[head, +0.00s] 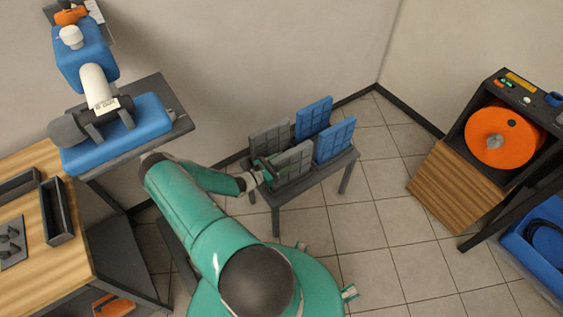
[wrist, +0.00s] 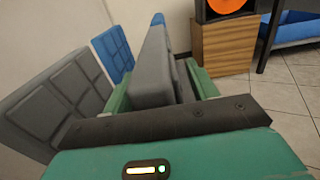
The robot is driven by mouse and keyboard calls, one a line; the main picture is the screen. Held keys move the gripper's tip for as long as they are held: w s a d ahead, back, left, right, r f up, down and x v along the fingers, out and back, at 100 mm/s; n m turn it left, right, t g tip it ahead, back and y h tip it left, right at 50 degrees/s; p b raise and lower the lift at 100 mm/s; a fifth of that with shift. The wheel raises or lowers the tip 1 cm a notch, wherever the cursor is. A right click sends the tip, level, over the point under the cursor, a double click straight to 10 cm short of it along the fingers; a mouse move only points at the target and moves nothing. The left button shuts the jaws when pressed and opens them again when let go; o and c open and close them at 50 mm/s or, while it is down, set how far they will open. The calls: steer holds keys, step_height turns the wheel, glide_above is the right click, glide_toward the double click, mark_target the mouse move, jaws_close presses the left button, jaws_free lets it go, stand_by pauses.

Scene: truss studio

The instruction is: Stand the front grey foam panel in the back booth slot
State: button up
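The front grey foam panel (head: 295,161) stands upright at the front left of a small grey stand. My gripper (head: 266,172) is at its left end. In the wrist view this panel (wrist: 153,72) is seen edge-on, between my two green fingers (wrist: 163,88). The left finger looks close to it. A dark strip lies between the panel and the right finger, so I cannot tell whether both fingers press on it. A second grey panel (head: 268,138) stands behind it, and also shows at left in the wrist view (wrist: 62,104). The slots are hidden or too small to make out.
Two blue panels stand on the right of the stand (head: 325,170), one at the back (head: 314,117) and one in front (head: 334,141). A wooden workbench (head: 75,225) is at left. An orange reel machine (head: 498,135) is at right.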

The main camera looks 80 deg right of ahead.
stand_by(0.3)
steer(key=v, duration=1.4)
steer(key=shift+f, duration=0.25)
steer(key=shift+d, duration=0.1)
